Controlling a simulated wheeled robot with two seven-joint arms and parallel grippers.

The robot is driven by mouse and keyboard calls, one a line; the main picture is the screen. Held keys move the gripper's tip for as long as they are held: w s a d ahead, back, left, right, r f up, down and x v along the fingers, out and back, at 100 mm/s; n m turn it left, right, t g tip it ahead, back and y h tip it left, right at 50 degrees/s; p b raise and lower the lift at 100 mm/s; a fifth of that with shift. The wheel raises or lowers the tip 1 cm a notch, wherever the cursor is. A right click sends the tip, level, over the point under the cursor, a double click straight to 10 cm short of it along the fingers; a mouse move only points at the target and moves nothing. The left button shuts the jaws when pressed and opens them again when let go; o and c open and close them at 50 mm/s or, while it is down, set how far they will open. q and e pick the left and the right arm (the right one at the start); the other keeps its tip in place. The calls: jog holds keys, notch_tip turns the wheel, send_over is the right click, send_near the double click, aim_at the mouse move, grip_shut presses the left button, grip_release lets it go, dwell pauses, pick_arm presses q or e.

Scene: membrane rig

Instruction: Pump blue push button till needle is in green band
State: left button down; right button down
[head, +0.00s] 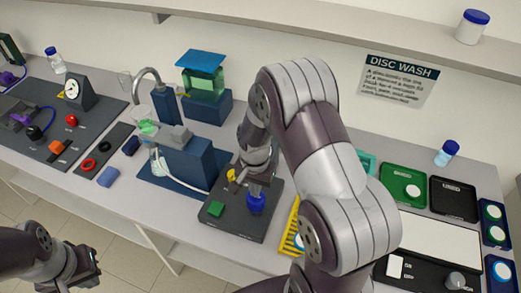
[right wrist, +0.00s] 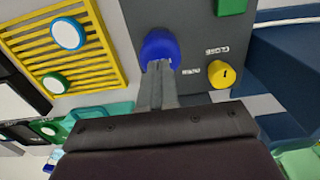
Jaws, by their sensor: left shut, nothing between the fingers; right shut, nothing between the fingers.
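The blue push button (head: 256,204) stands on a dark panel (head: 236,228) in the middle of the bench. It also shows in the right wrist view (right wrist: 160,46). My right gripper (right wrist: 158,68) is shut and empty, its fingertips at the near edge of the blue button; I cannot tell whether they touch it. A white-faced dial (head: 72,88) sits on a dark stand at the far left. Its needle and any green band are too small to read. My left gripper (head: 88,268) is empty and shut, low at the front left, away from the bench things.
A green button (head: 215,209) and a yellow knob (head: 231,175) share the panel with the blue button. A yellow slotted rack (head: 289,236) lies right of it. A blue block (head: 193,163) stands left. Trays (head: 403,185) fill the right side.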

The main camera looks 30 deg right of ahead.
jog(key=shift+f, duration=0.1)
jog(key=shift+f+b, duration=1.45)
jog(key=shift+f, duration=0.55)
notch_tip(320, 180, up, 4)
jog(key=p, duration=0.4)
jog(key=shift+r, duration=0.25)
jog(key=shift+f, duration=0.15)
